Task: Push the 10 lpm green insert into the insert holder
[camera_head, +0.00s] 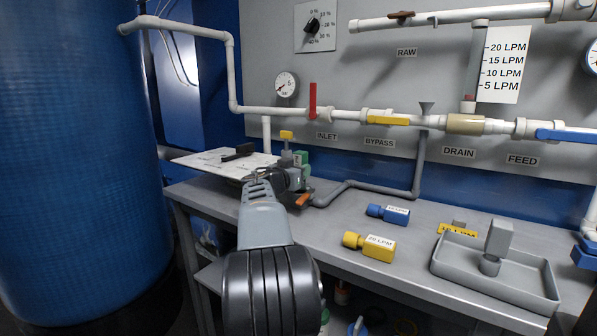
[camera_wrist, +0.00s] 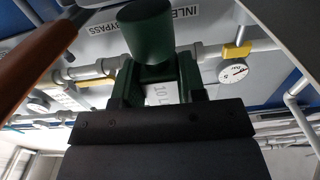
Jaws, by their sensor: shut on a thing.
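The green insert (camera_wrist: 147,32) shows up close in the wrist view, with its round end at the top and a white label reading "10 L" partly visible. My gripper (camera_wrist: 158,88) is shut on it, with one finger on each side of the label. In the head view, green parts (camera_head: 301,158) show just beyond my wrist, above the left part of the bench. My arm hides much of this spot. I cannot make out the insert holder clearly or tell whether the insert touches it.
An orange handle (camera_head: 304,199) is close beside my gripper. A blue insert (camera_head: 388,214) and a yellow 20 LPM insert (camera_head: 370,246) lie on the bench. A grey tray (camera_head: 540,285) at the right holds an upright grey piece (camera_head: 497,240). Grey pipes (camera_head: 418,165) run behind.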

